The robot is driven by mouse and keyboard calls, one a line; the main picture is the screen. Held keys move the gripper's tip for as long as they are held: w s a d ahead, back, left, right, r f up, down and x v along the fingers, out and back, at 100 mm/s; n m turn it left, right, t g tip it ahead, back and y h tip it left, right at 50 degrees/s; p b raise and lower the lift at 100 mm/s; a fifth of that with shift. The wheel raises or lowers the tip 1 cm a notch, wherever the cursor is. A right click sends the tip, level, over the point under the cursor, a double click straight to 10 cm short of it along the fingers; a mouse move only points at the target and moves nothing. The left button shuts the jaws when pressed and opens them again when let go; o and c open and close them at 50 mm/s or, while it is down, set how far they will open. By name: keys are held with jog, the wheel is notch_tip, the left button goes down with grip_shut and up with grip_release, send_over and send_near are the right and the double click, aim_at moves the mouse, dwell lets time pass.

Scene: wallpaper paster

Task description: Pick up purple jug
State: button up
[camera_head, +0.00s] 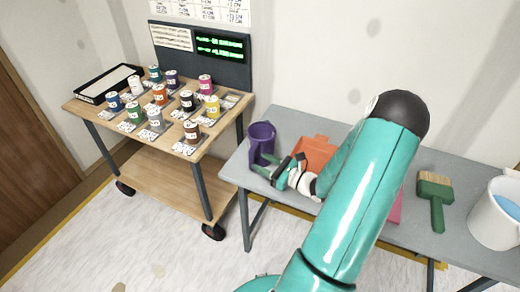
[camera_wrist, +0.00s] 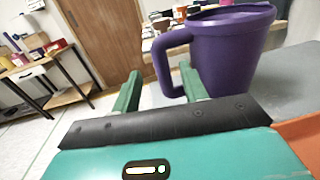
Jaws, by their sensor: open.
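The purple jug (camera_head: 261,143) stands upright on the grey table (camera_head: 283,122) near its left end. In the wrist view the jug (camera_wrist: 232,58) is large, right of centre, with its handle (camera_wrist: 170,62) on the left side. My gripper (camera_head: 267,168) is close in front of the jug, low beside it. In the wrist view its two green fingers (camera_wrist: 162,88) are spread apart. The handle's lower part shows between the fingertips, and the right finger overlaps the jug's lower edge. I cannot tell whether either finger touches the jug.
An orange tray-like thing (camera_head: 316,148) lies right of the jug, partly behind my arm. A green brush (camera_head: 436,192) and a white bucket (camera_head: 496,218) are farther right. A wooden cart (camera_head: 150,123) with several paint cans stands at left, beyond a gap.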

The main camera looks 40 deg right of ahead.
aim_at(251, 157)
jog(key=shift+x, duration=2.75)
jog(key=shift+d+f, duration=0.1)
grip_shut()
